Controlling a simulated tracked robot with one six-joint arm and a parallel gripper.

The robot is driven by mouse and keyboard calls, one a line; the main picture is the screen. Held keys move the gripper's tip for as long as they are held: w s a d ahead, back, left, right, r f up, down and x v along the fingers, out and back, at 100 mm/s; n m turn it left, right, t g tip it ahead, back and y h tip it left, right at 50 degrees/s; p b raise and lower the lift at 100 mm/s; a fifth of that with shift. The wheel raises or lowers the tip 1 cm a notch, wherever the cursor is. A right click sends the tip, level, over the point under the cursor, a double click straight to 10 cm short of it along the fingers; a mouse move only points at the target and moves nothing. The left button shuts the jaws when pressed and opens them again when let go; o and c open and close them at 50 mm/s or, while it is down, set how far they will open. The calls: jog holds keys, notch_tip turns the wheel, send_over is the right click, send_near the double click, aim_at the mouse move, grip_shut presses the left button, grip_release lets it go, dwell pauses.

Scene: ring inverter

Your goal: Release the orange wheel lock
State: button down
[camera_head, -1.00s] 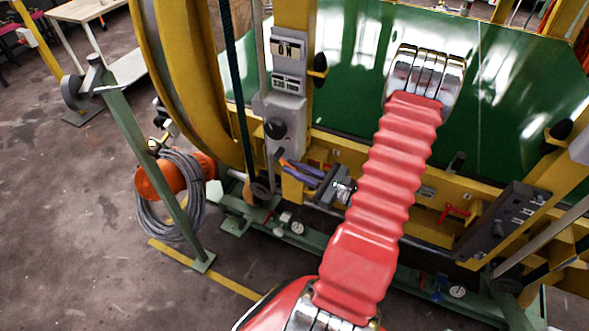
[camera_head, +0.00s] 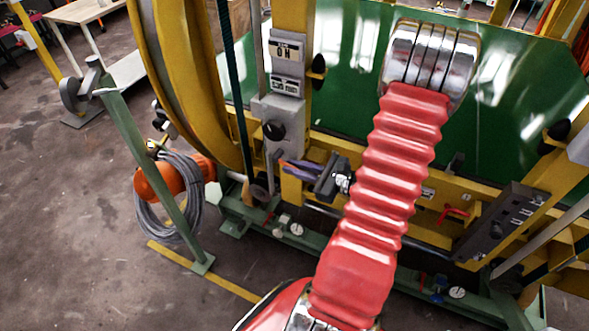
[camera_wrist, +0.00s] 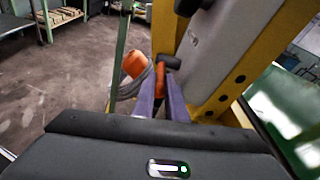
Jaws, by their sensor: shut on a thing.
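The orange wheel lock (camera_wrist: 160,85) shows in the wrist view as a narrow orange piece between my two purple fingers, beside the yellow frame. My gripper (camera_wrist: 166,74) is shut on it. In the head view my gripper (camera_head: 282,163) points left toward the foot of the yellow post, below a grey box with a black knob.
The grey box (camera_head: 283,110) stands just above my fingers. A green post (camera_head: 150,165) with a grey cable coil (camera_head: 165,212) and an orange drum (camera_head: 160,182) is to the left. A black control box (camera_head: 503,222) is at right. The floor at left is mostly clear.

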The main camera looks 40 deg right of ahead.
jog(key=c, duration=2.1)
grip_release()
jog(key=shift+s, duration=0.1)
jog(key=shift+v, duration=6.8)
